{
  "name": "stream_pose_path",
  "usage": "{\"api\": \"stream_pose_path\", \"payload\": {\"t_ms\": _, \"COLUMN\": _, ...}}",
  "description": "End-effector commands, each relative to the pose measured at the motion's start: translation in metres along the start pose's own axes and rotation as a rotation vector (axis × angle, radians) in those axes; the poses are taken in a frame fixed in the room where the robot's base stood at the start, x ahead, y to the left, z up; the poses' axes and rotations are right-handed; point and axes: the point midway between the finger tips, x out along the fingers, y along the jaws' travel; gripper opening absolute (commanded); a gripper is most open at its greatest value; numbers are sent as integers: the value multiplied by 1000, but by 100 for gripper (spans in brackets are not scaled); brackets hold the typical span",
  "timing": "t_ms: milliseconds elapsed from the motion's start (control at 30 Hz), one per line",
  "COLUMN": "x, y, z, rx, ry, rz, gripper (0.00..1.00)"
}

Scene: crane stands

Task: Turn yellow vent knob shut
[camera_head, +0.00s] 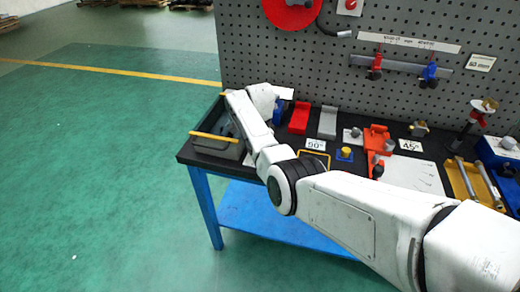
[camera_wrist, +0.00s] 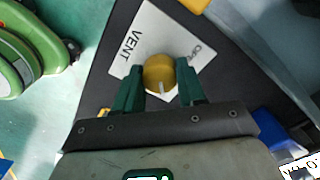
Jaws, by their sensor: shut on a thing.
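In the wrist view, the round yellow knob (camera_wrist: 158,70) sits between the two green fingers of my gripper (camera_wrist: 160,74), one finger on each side. The gripper is shut on it. A short pale mark on the knob points toward the palm. The knob stands over a white label card (camera_wrist: 150,38) that reads VENT, with smaller lettering near its right corner that I cannot fully read. In the head view, my arm reaches to the left end of the bench; the fingers and the held knob are hidden there.
The black-topped bench (camera_head: 188,152) has a pegboard (camera_head: 250,50) behind it. A grey box (camera_head: 215,148) with a yellow bar lies at the left end.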

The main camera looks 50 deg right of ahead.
Motion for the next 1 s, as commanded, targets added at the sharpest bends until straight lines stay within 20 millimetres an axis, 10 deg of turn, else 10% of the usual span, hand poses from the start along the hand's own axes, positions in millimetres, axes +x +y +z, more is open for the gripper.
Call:
{"api": "stream_pose_path", "payload": {"t_ms": 300, "x": -1, "y": -1, "z": 0, "rx": 2, "ry": 0, "rz": -3, "gripper": 9}}
{"api": "stream_pose_path", "payload": {"t_ms": 333, "x": -1, "y": -1, "z": 0, "rx": 2, "ry": 0, "rz": -3, "gripper": 42}}
{"api": "stream_pose_path", "payload": {"t_ms": 567, "x": -1, "y": 0, "z": 0, "rx": 1, "ry": 0, "rz": -2, "gripper": 64}}
{"api": "stream_pose_path", "payload": {"t_ms": 1000, "x": -17, "y": -1, "z": 0, "rx": 1, "ry": 0, "rz": -4, "gripper": 65}}
